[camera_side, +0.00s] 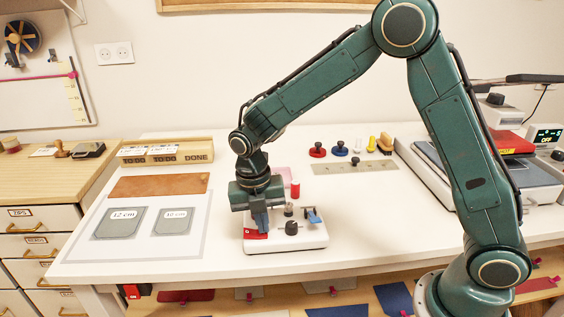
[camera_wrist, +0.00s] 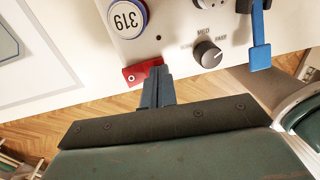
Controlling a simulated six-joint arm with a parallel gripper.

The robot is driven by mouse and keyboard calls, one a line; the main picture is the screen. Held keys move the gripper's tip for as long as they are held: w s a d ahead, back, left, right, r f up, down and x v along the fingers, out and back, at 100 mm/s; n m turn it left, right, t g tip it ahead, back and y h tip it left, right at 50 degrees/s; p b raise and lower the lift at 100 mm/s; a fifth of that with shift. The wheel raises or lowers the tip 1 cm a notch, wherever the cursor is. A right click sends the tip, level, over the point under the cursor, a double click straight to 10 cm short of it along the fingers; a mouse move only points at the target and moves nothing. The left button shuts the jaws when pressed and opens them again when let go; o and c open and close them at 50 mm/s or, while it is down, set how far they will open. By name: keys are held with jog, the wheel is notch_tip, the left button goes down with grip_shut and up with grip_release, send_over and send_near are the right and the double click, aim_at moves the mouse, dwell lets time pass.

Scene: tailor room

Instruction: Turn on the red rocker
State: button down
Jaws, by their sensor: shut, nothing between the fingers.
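The red rocker (camera_side: 255,234) sits at the left front of a white control box (camera_side: 287,246) on the table. It also shows in the wrist view (camera_wrist: 138,72), partly covered by my fingers. My gripper (camera_side: 261,229) is shut and empty, pointing down, with its fingertips right at the rocker. In the wrist view the shut fingers (camera_wrist: 156,76) overlap the rocker's right part. I cannot tell whether they touch it. The rocker's on or off position is not clear.
The box also carries a black dial (camera_wrist: 207,54), a blue lever (camera_wrist: 259,45) and a round display reading 319 (camera_wrist: 127,17). A mat with size cards (camera_side: 189,247) lies left. Several coloured stamps (camera_side: 340,149) stand behind. A press (camera_side: 440,165) stands right.

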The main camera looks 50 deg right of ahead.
jog(key=shift+w+a, duration=0.1)
jog(key=shift+w+a+r, duration=0.25)
jog(key=shift+w+a, duration=0.15)
dwell(0.4)
jog(key=shift+r, duration=0.8)
notch_tip(320, 180, up, 12)
jog(key=s+d, duration=0.1)
jog(key=shift+s+d+r, duration=0.15)
jog(key=shift+s+d, duration=0.1)
